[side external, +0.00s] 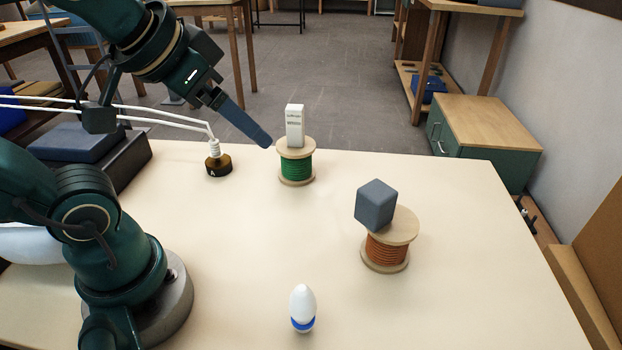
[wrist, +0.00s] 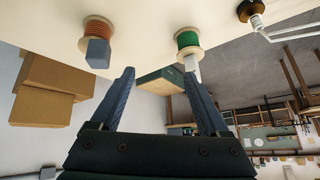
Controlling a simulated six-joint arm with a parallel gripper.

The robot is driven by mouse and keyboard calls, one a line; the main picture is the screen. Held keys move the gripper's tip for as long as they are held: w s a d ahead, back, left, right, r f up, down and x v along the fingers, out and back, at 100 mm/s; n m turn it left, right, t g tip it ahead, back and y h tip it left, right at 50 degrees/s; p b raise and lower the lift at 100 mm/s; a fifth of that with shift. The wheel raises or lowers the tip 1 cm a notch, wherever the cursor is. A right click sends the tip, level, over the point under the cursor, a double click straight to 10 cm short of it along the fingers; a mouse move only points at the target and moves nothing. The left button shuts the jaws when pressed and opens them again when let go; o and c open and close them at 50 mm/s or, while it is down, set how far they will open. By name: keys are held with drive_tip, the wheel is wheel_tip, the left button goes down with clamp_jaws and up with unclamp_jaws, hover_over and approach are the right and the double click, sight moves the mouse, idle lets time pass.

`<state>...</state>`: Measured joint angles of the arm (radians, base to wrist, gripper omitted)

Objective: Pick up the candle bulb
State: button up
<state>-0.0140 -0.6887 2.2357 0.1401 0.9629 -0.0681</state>
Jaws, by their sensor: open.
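The candle bulb (side external: 303,306) stands upright on the table near the front edge in the side view. It is white and pointed at the top, with a blue band near its base. My gripper (side external: 268,143) is high over the back of the table, by the green spool, well away from the bulb. In the wrist view my gripper (wrist: 163,82) is open, with two dark blue fingers apart and nothing between them. The bulb does not show in the wrist view.
A green wire spool (side external: 297,166) carries a white box (side external: 295,126). An orange wire spool (side external: 386,250) has a grey cube (side external: 376,204) on its top, overhanging the left edge. A lamp socket (side external: 218,164) with white cords stands at the back left. The table (side external: 450,300) is clear around the bulb.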

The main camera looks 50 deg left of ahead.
drive_tip(key=w+a+r+m+t+y, duration=0.1)
drive_tip(key=w+a+r+t, duration=0.15)
drive_tip(key=w, duration=0.25)
drive_tip(key=w+a+r+m+t+y, duration=0.1)
drive_tip(key=w+r+t, duration=0.2)
drive_tip(key=w+t, duration=0.15)
drive_tip(key=w+d+r+m+t+h, duration=0.2)
drive_tip(key=w+d+r+m+h, duration=0.1)
drive_tip(key=w, duration=0.1)
drive_tip(key=m+g+h, duration=1.3)
drive_tip(key=g+h, duration=0.1)
drive_tip(key=g, duration=0.1)
hover_over(313, 320)
drive_tip(key=a, duration=0.3)
wheel_tip(313, 320, down, 10)
drive_tip(key=f, duration=1.7)
drive_tip(key=shift+s+a, duration=0.2)
drive_tip(key=shift+s, duration=0.05)
drive_tip(key=shift+x, duration=2.6)
